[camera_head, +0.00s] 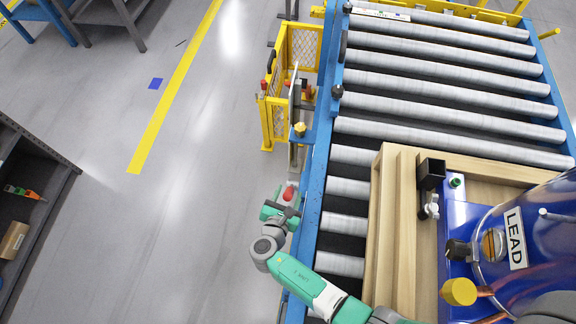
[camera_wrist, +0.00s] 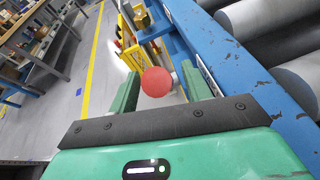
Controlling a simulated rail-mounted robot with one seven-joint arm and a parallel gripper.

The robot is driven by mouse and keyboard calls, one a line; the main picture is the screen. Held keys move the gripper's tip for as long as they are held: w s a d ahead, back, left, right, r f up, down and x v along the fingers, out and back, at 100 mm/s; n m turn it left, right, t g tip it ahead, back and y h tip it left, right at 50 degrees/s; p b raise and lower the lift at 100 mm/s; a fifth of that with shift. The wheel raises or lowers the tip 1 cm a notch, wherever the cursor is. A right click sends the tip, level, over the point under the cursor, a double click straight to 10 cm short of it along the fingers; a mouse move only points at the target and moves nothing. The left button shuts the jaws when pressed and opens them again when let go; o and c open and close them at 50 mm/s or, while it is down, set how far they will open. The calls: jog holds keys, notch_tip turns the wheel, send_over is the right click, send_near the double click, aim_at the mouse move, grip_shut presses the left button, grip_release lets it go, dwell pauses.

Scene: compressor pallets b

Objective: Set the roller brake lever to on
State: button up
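A round red knob (camera_wrist: 156,82), which looks like the end of the brake lever, shows in the wrist view between and just beyond my gripper's fingers (camera_wrist: 160,90). The fingers are apart, with a visible gap on each side of the knob. In the head view the red knob (camera_head: 289,192) sits beside the blue side rail (camera_head: 312,190) of the roller conveyor, right at the tip of my gripper (camera_head: 283,208). The lever's shaft is mostly hidden behind the knob, and I see no readable on/off mark.
A yellow mesh guard (camera_head: 277,105) and a post with a yellow knob (camera_head: 300,129) stand beyond the lever along the rail. A wooden pallet (camera_head: 403,245) with a blue compressor (camera_head: 530,240) lies on the rollers at right.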

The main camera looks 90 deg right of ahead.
jog(key=p+v, duration=0.3)
jog(key=v, duration=0.4)
jog(key=shift+a+r+p, duration=0.1)
jog(key=shift+r+p, duration=0.1)
jog(key=shift+p, duration=0.2)
jog(key=shift+a, duration=0.3)
